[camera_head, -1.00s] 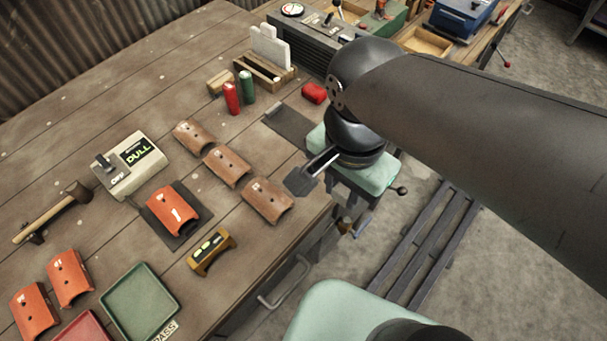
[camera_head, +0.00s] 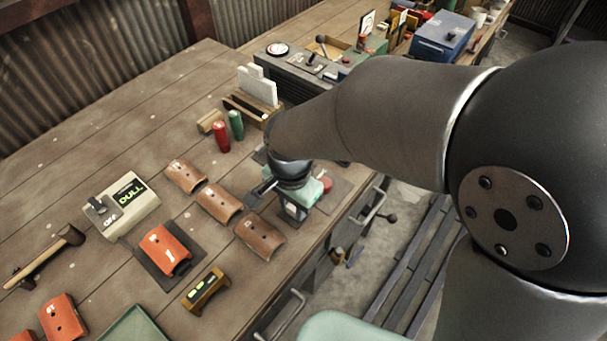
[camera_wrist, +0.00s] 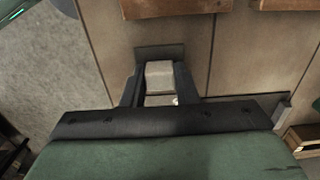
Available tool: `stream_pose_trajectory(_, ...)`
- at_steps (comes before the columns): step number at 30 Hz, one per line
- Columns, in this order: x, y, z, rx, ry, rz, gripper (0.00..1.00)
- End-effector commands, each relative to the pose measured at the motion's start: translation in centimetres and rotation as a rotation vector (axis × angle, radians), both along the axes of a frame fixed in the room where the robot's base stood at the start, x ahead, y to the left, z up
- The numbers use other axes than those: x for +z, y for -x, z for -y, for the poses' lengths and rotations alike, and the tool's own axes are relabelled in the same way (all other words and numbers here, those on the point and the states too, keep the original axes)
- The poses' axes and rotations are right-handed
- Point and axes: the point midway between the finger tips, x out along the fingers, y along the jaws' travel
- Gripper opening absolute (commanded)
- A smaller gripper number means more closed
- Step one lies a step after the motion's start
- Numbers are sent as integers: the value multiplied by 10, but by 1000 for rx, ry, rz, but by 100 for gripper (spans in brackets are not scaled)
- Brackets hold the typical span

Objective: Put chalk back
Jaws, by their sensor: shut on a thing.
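A pale grey-white block, which looks like the chalk (camera_wrist: 159,72), sits between the two dark fingers of my gripper (camera_wrist: 160,88) in the wrist view. My gripper is shut on it. Just beyond the block a dark flat patch (camera_wrist: 160,51) shows on the planked table. In the head view my gripper (camera_head: 276,202) is low over the right side of the table, right of the brown curved tiles (camera_head: 219,203). The chalk cannot be made out clearly there. I cannot tell whether it touches the table.
A red lump (camera_head: 325,185) lies close right of my gripper. Red (camera_head: 221,137) and green (camera_head: 236,125) cylinders and a wooden holder (camera_head: 249,110) with white slabs stand behind. An orange tile (camera_head: 166,249) and a small level (camera_head: 206,291) lie in front. The table's right edge is near.

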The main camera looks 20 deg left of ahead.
Motion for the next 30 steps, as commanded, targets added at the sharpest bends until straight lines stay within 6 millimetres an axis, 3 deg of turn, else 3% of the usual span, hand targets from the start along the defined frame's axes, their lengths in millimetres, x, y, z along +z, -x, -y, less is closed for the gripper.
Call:
stream_pose_trajectory(12,-7,0,0,0,-2,1,7)
stream_pose_trajectory(13,-7,0,0,0,-2,1,29)
stream_pose_trajectory(15,-6,0,0,0,-2,1,48)
stream_pose_trajectory(24,-4,0,0,0,-2,1,48)
stream_pose_trajectory(30,18,0,-1,0,-5,3,48)
